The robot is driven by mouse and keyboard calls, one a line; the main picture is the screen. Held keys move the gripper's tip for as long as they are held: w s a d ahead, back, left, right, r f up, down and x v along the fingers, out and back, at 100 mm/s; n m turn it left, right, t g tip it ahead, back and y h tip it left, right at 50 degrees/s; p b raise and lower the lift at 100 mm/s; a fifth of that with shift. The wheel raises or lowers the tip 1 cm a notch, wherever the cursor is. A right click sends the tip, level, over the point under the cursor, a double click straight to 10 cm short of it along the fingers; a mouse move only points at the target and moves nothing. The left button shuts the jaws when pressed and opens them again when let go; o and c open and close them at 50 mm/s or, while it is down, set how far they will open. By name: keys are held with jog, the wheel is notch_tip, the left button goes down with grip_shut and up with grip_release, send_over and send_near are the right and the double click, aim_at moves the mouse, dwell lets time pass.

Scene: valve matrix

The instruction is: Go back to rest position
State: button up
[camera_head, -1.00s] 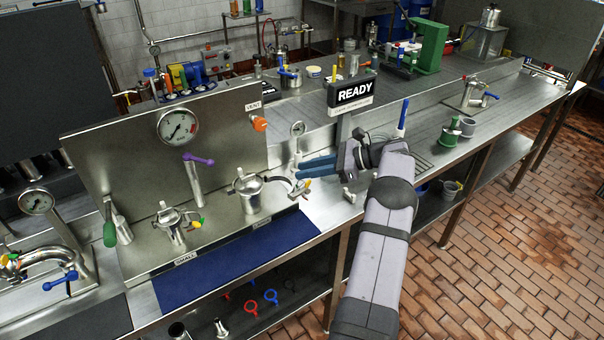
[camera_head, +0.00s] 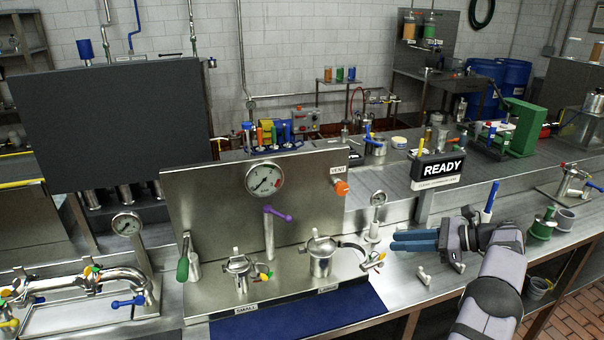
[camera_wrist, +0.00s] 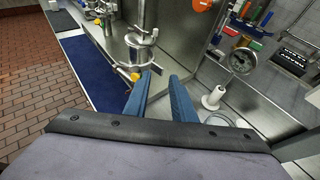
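My gripper (camera_head: 392,241) has blue fingers and hovers over the bench, left of and below the READY sign (camera_head: 442,168). In the wrist view its fingertips (camera_wrist: 164,75) are apart with nothing between them. The small pot (camera_head: 240,272) and the larger lidded pot (camera_head: 320,257) stand on the steel panel's base, left of my gripper. A purple-handled valve (camera_head: 270,230) stands upright in front of the panel (camera_head: 220,200). An orange knob (camera_head: 341,188) is on the panel's right side. I see no rest position marked.
A small gauge on a stand (camera_head: 376,205) is close to my fingers. A blue mat (camera_head: 300,314) lies along the front edge. A blue-handled item (camera_head: 490,200) and a green cup-like part (camera_head: 543,224) stand right. The rear bench (camera_head: 380,180) has open room.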

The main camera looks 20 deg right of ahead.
jog(key=w+a+n+g, duration=0.3)
jog(key=a+n, duration=0.1)
jog(key=a, duration=0.6)
jog(key=s+a+f+n+g+h, duration=0.2)
jog(key=s+a+n, duration=0.1)
jog(key=a, duration=0.3)
jog(key=s+a+f+n+g+h, duration=0.1)
jog(key=s+a+n+g, duration=0.15)
jog(key=a, duration=0.45)
jog(key=s+a+f+n+g+h, duration=0.1)
jog(key=s+a+f+n+h, duration=0.15)
jog(key=s+n, duration=0.4)
jog(key=s+a+f+n+h, duration=0.2)
jog(key=s+a+n, duration=0.25)
jog(key=s, duration=0.35)
jog(key=s+a+f+n+g+h, duration=0.1)
jog(key=s+a+f+n+h, duration=0.15)
jog(key=s+n, duration=0.45)
notch_tip(320, 180, up, 19)
jog(key=s+p, duration=0.1)
jog(key=p, duration=1.8)
notch_tip(320, 180, down, 95)
jog(key=b, duration=9.5)
jog(key=shift+s+r+m, duration=0.15)
jog(key=shift+s+m, duration=0.05)
jog(key=shift+m, duration=0.25)
